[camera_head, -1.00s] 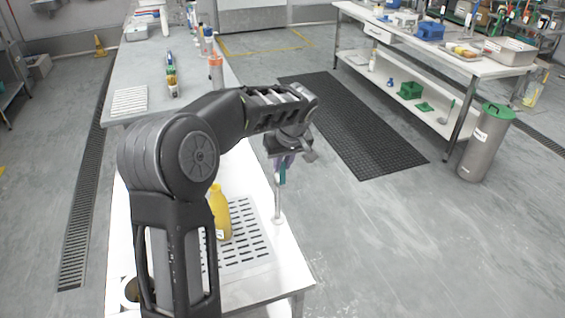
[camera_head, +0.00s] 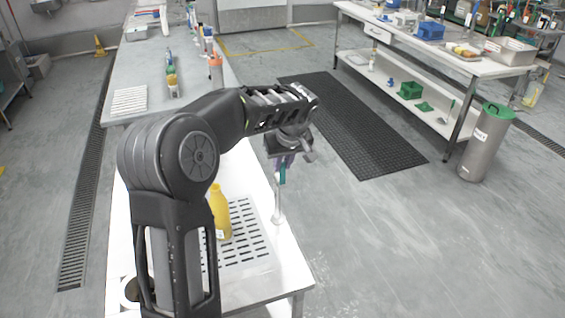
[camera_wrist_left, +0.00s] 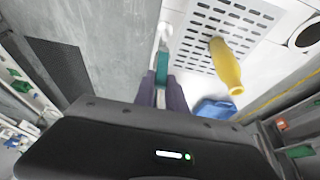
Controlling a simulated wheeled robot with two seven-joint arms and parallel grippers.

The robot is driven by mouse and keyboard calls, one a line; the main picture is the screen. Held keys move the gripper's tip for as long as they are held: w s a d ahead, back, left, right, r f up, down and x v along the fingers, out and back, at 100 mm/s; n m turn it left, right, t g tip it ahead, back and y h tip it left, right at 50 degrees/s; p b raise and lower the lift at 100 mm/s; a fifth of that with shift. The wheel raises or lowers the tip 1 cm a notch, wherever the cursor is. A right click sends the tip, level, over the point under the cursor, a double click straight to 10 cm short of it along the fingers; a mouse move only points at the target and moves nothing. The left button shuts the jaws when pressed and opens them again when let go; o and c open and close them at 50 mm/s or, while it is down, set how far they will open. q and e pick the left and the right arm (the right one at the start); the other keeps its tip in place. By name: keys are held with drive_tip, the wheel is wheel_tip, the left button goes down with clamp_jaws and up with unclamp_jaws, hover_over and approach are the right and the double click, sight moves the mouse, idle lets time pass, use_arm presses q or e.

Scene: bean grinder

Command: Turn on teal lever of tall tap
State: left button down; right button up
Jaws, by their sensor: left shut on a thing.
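The tall tap (camera_head: 278,200) stands as a thin pale post at the right edge of the white counter in the head view. Its teal lever (camera_head: 282,175) shows just under my left gripper (camera_head: 286,160). In the left wrist view the teal lever (camera_wrist_left: 162,68) lies between the two purple-grey fingertips of my left gripper (camera_wrist_left: 162,88), which is shut on it. The tap's white post (camera_wrist_left: 163,32) shows beyond the lever. My gripper hides the upper part of the tap in the head view. My right gripper is not in view.
A yellow bottle (camera_head: 221,212) stands by the slotted drain plate (camera_head: 247,240), left of the tap. A blue item (camera_wrist_left: 215,108) shows near the bottle in the wrist view. A black floor mat (camera_head: 350,130) and open floor lie to the right.

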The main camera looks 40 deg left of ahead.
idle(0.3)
use_arm(q)
drive_tip(key=s+t+h+b, duration=0.1)
drive_tip(key=b, duration=0.2)
drive_tip(key=s+a+t+b, duration=0.1)
drive_tip(key=b, duration=0.2)
drive_tip(key=shift+a+f+n+h, duration=0.1)
drive_tip(key=shift+a+n+h, duration=0.05)
drive_tip(key=shift+n+h, duration=0.2)
drive_tip(key=c, duration=1.4)
unclamp_jaws()
drive_tip(key=shift+o, duration=0.2)
drive_tip(key=v, duration=0.7)
drive_tip(key=shift+s+r+b, duration=0.25)
drive_tip(key=shift+r+b, duration=0.05)
drive_tip(key=shift+b, duration=0.1)
drive_tip(key=shift+w, duration=0.1)
